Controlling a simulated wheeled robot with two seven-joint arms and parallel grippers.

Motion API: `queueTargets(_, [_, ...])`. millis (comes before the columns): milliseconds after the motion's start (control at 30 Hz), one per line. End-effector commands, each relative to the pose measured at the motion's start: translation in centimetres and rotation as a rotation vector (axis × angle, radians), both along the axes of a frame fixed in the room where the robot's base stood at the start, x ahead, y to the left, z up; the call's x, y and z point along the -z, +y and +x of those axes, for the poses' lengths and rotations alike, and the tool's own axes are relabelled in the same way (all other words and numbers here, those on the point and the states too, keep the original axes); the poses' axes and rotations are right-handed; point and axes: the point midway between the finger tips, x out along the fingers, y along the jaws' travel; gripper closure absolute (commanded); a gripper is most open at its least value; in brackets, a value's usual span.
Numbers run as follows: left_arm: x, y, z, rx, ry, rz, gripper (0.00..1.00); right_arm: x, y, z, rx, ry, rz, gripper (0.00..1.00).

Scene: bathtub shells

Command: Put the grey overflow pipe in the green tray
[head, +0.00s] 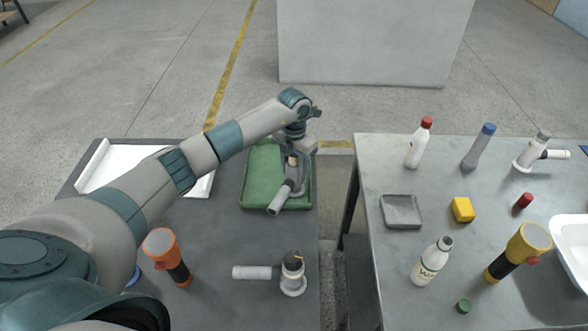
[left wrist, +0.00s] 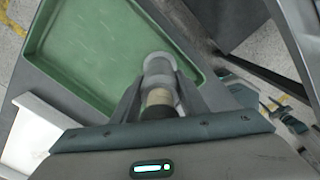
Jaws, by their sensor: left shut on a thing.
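The green tray (head: 251,176) lies on the left dark table, and its floor shows bare in the left wrist view (left wrist: 95,50). My left gripper (head: 297,158) reaches over the tray and is shut on the grey overflow pipe (head: 281,201), whose side tube points toward the front of the tray. In the left wrist view the pipe (left wrist: 158,66) sits between the two fingers, near one edge of the tray. I cannot tell whether it touches the tray floor. My right gripper is not in view.
Another pipe piece with a side tube (head: 257,272) and an orange-topped torch (head: 162,243) stand nearer on the left table. A white tray (head: 112,167) lies at its back left. A gap separates the right table (head: 385,290), which holds bottles, a grey tray (head: 402,221) and a yellow block (head: 462,209).

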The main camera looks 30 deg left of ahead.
Motion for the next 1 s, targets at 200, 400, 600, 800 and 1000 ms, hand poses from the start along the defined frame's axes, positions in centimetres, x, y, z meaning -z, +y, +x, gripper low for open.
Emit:
queueTargets(200, [0.2, 0.0, 0.0, 0.0, 0.0, 0.0, 0.41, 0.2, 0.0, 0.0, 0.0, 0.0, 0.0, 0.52])
queueTargets(400, [0.2, 0.0, 0.0, 0.0, 0.0, 0.0, 0.41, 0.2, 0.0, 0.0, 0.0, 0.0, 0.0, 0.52])
queueTargets(600, [-0.2, 0.0, 0.0, 0.0, 0.0, 0.0, 0.41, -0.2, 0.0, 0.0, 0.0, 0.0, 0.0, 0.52])
queueTargets(800, [-1.8, 0.0, 0.1, 0.001, -0.003, 0.0, 0.41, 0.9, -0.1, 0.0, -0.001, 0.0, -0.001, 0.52])
queueTargets(1000, [-5.0, 0.1, 0.1, 0.001, -0.005, 0.001, 0.41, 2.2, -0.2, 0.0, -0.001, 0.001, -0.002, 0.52])
